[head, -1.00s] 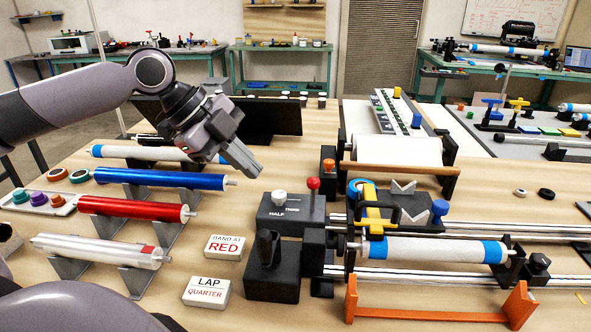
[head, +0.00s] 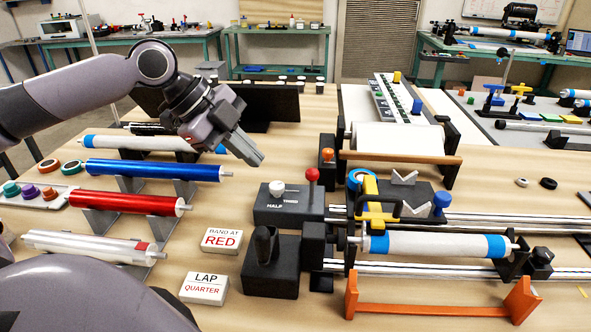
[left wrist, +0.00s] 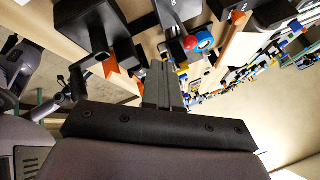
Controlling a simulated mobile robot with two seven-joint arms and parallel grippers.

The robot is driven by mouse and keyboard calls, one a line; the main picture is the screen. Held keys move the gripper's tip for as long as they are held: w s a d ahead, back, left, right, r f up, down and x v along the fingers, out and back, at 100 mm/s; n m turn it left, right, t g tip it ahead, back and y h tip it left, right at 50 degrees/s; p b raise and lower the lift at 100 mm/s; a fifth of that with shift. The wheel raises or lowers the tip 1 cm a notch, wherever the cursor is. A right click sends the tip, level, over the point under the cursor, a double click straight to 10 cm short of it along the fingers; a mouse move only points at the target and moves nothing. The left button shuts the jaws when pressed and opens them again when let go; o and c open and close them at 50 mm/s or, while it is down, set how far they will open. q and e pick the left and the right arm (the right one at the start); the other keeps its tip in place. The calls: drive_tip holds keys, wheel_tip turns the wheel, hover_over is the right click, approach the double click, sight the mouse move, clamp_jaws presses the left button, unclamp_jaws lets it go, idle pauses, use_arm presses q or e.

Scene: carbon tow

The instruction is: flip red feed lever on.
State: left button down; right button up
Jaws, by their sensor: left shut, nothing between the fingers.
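The red feed lever is a red ball knob (head: 312,174) on a thin stalk, standing roughly upright at the right end of a dark box in the head view. My left gripper (head: 258,161) is shut and empty. It appears up and to the left of the knob in the picture, with a visible gap between them. In the left wrist view its closed fingers (left wrist: 160,84) point toward the bench machinery. My right gripper is not in view.
A white knob (head: 277,187) stands on the same box, left of the lever. Blue (head: 150,170) and red (head: 125,202) rolls lie left.

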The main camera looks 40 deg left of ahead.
use_arm(q)
drive_tip(key=p, duration=0.2)
approach(312, 188)
drive_tip(key=s+d+f, duration=0.2)
drive_tip(key=s+f, duration=0.1)
drive_tip(key=shift+w+d+p, duration=0.15)
drive_tip(key=shift+w+p, duration=0.05)
drive_tip(key=shift+w, duration=0.75)
drive_tip(key=shift+w+d+p, duration=0.15)
drive_tip(key=shift+w, duration=0.85)
drive_tip(key=shift+a, duration=0.1)
